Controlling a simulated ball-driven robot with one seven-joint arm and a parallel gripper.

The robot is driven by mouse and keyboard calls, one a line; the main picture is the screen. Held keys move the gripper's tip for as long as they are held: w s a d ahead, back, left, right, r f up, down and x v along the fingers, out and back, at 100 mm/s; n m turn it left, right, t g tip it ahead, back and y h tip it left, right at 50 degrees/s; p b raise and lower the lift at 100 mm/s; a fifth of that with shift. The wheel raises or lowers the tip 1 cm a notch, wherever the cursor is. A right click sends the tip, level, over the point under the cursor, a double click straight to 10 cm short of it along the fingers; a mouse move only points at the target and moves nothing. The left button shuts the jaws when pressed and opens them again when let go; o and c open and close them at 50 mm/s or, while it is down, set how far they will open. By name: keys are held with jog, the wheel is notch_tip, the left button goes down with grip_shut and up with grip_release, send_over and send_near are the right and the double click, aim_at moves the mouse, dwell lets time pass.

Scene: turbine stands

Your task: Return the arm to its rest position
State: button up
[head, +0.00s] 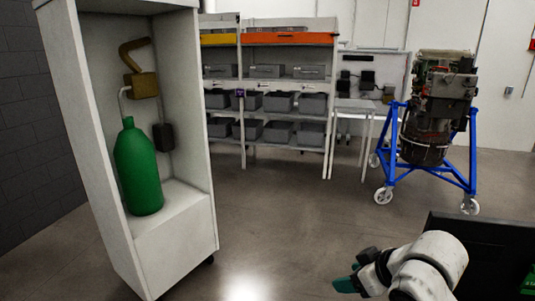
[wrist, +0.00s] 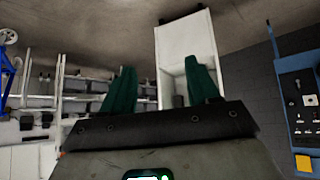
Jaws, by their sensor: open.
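My gripper (head: 352,272) is at the lower right of the head view, at the end of my white arm. It points left, over open floor. In the wrist view its two green fingers (wrist: 160,85) stand wide apart with nothing between them. It is open, empty and touching nothing that I can see. The wrist view is upside down, with the floor at the top.
A white cabinet (head: 175,246) with a green cylinder (head: 139,170) stands at left. Shelves with grey bins (head: 278,102) line the back. A turbine (head: 435,110) sits on a blue wheeled stand (head: 472,150) at right. The middle floor is clear.

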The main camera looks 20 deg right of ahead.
jog(key=a+y, duration=0.1)
jog(key=a, duration=0.5)
jog(key=s+a+f+m+g, duration=0.2)
jog(key=s+a+f+m, duration=0.25)
jog(key=s+f, duration=0.6)
jog(key=s+d+f+g+h, duration=0.1)
jog(key=s+d+f, duration=0.1)
jog(key=s, duration=0.4)
jog(key=s+d+f+g+h, duration=0.1)
jog(key=s+d+f+g, duration=0.1)
jog(key=s+f, duration=0.2)
jog(key=s+d+f+g+h, duration=0.1)
jog(key=s+d+f, duration=0.1)
jog(key=s, duration=0.7)
jog(key=shift+s+d+f+g, duration=0.3)
jog(key=shift+s+d+f, duration=0.05)
jog(key=shift+f, duration=0.45)
